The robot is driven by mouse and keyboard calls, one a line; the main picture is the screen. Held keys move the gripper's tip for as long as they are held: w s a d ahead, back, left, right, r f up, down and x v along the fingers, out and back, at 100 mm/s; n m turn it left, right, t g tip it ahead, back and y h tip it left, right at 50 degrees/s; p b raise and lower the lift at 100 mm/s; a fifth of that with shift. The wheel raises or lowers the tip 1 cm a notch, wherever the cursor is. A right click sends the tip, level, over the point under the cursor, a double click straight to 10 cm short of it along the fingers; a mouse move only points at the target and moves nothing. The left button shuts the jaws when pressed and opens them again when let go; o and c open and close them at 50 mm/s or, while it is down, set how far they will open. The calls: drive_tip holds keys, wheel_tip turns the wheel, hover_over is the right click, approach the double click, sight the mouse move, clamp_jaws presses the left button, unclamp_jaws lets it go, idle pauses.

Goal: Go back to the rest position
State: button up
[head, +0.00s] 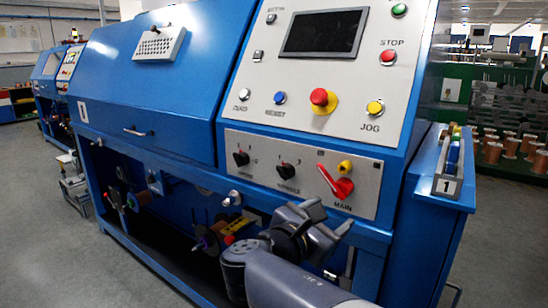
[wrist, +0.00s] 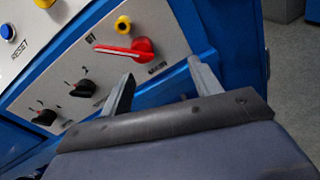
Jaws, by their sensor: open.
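My gripper (wrist: 162,84) is open and empty in the wrist view, with its two fingers apart in front of the lower edge of the grey switch panel (wrist: 60,75). The red MAIN switch handle (wrist: 125,48) lies just beyond the fingers and apart from them as far as I can see. In the head view my gripper (head: 328,218) is at the bottom centre, just below the red MAIN switch (head: 337,183). My arm hides part of the machine's lower front there.
The blue machine (head: 150,85) fills the middle. Its upper panel carries a red knob (head: 322,99) and several buttons. Spools (head: 210,238) sit in the open bay left of my arm. A holder marked 1 (head: 446,186) stands on the right ledge.

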sight(337, 193)
drive_tip(key=shift+n+t, duration=0.5)
drive_tip(key=shift+n, duration=0.1)
drive_tip(key=w+d+b, duration=0.1)
drive_tip(key=w, duration=0.2)
drive_tip(key=w+d+b, duration=0.1)
drive_tip(key=w+d, duration=0.1)
drive_tip(key=w, duration=0.1)
drive_tip(key=w+d+b, duration=0.1)
drive_tip(key=w, duration=0.3)
drive_tip(key=shift+d, duration=0.2)
drive_tip(key=shift+s+a+r+n+p, duration=0.25)
drive_tip(key=shift+n+p, duration=0.35)
drive_tip(key=shift+p, duration=0.65)
drive_tip(key=n+p, duration=0.3)
drive_tip(key=p, duration=0.2)
drive_tip(key=shift+f, duration=0.1)
drive_tip(key=shift+f+n+p, duration=0.15)
drive_tip(key=shift+n+p, duration=0.4)
drive_tip(key=shift+n, duration=0.15)
